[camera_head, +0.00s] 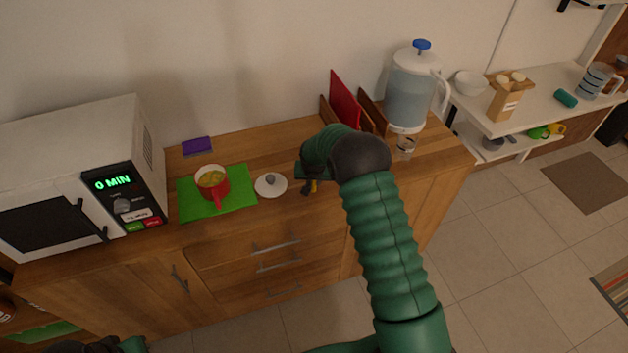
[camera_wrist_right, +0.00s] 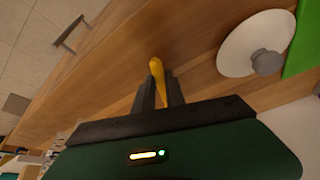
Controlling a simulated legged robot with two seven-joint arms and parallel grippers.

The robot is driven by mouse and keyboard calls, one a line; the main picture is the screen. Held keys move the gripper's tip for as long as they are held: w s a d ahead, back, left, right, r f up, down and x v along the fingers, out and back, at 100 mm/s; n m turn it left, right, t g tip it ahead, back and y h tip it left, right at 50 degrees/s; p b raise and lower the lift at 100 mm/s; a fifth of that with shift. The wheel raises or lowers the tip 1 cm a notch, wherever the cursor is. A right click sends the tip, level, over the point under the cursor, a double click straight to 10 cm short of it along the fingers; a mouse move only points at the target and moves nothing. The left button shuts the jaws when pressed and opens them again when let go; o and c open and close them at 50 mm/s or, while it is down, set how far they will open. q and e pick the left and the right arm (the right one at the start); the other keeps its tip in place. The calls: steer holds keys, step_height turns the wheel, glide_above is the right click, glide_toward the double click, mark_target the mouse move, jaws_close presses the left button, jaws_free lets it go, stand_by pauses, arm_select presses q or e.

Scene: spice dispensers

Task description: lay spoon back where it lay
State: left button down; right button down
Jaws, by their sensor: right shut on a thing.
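My right gripper (camera_head: 308,187) is over the wooden counter, to the right of the white lid. In the right wrist view the right gripper (camera_wrist_right: 160,92) is shut on a yellow spoon (camera_wrist_right: 156,68), whose rounded end sticks out between the fingers. A bit of the spoon (camera_head: 314,186) shows beside the gripper in the head view. The rest of it is hidden. I cannot tell if the spoon touches the counter. A dark shape at the bottom left of the head view seems to be my left gripper (camera_head: 85,346); its jaws are not clear.
A red pot (camera_head: 222,190) of yellow food stands on a green mat (camera_head: 240,201), with a white lid (camera_head: 264,189) beside it. A microwave (camera_head: 60,150) stands left, a purple sponge (camera_head: 197,146) behind. A water dispenser (camera_head: 410,95) and glass (camera_head: 405,148) stand right.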

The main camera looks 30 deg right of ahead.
steer(key=shift+s+d+f, duration=0.1)
steer(key=shift+d+f, duration=0.3)
steer(key=shift+d, duration=0.05)
steer(key=c, duration=1.4)
jaws_free()
steer(key=shift+s+d, duration=0.1)
steer(key=shift+d, duration=0.35)
steer(key=shift+a, duration=0.4)
steer(key=shift+d, duration=0.2)
steer(key=shift+a+f, duration=0.1)
steer(key=shift+a, duration=0.05)
